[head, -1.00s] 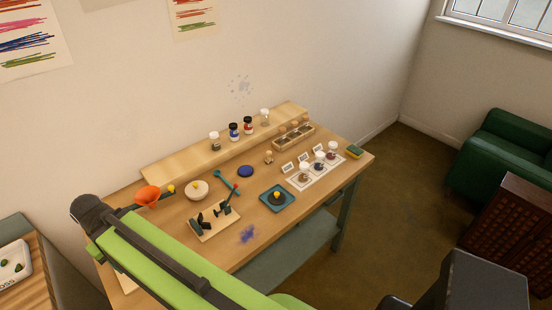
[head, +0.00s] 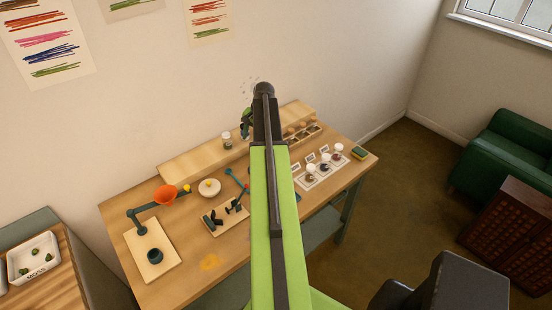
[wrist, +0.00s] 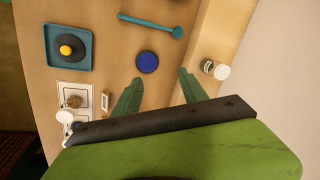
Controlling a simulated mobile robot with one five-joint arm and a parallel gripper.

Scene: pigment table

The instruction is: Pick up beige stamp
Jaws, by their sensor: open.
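I cannot make out the beige stamp in either current view; my arm covers the middle of the table in the head view, and my gripper's body covers the lower wrist view. My gripper (wrist: 159,74) is open and empty in the wrist view, its two green fingers spread above the table. A round dark-blue disc (wrist: 147,62) lies just beyond the fingertips, between their lines. In the head view my gripper is mostly hidden behind my arm.
A teal tray (wrist: 85,67) holds a dark piece with a yellow knob. A teal long-handled tool (wrist: 150,25) lies beyond the disc. A white-lidded jar (wrist: 221,71) is right of the fingers. A wooden compartment box (head: 312,135) and jars on a white mat (head: 335,172) stand right of my arm.

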